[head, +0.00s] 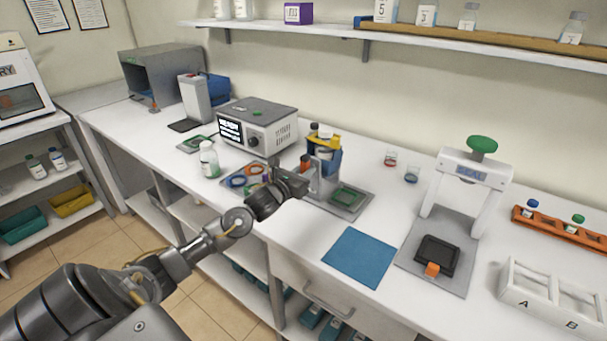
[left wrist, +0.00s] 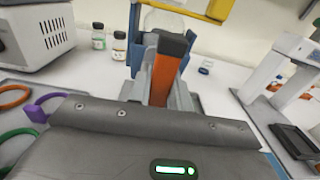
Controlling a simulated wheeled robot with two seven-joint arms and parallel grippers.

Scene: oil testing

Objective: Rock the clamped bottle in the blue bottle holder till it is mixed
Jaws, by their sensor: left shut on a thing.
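The blue bottle holder (head: 334,160) stands on a grey base with a green pad (head: 347,197); a yellow clamp (head: 325,138) crosses its top. In the left wrist view the holder (left wrist: 134,45) and yellow clamp (left wrist: 220,9) are close ahead. A pale, clear bottle (left wrist: 165,22) sits inside the holder, partly hidden; I cannot tell how mixed its contents are. My left gripper (head: 298,183) is at the holder's near left side, shut on its orange handle (left wrist: 164,78). The handle's dark top shows in the wrist view; the fingertips are mostly hidden. My right gripper is out of view.
A grey-white machine with a screen (head: 257,126) stands behind left. A blue mat (head: 359,257) and white press-like stand (head: 467,190) are to the right. Two small cups stand behind right.

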